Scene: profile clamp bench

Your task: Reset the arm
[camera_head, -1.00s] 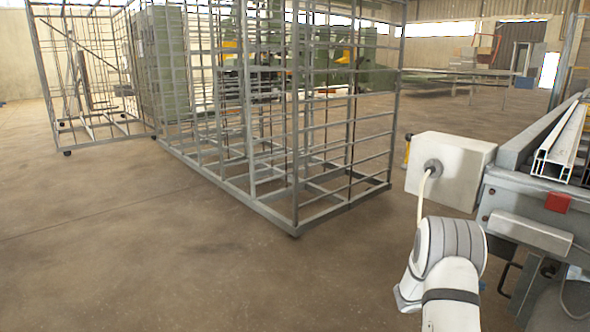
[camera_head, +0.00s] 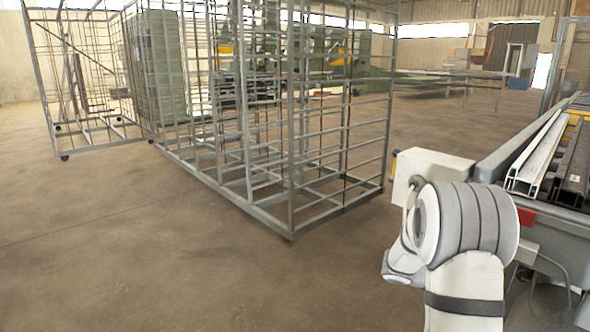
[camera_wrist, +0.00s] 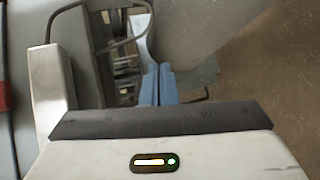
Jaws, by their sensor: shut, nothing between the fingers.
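My gripper (camera_wrist: 157,84) shows in the wrist view, its two blue-grey fingers together with nothing between them. It points down beside the grey side of the bench, with brown floor at the right. In the head view my white and grey arm is at the lower right, in front of the clamp bench (camera_head: 497,163). My gripper is not visible in the head view. The bench's red block (camera_head: 526,217) is partly hidden behind my arm.
White profiles (camera_head: 537,155) and dark profiles lie on the bench. A pale box (camera_head: 430,168) sits at the bench's near corner. A tall wire rack (camera_head: 290,195) stands left of the bench. The floor (camera_head: 130,255) at the front left is clear.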

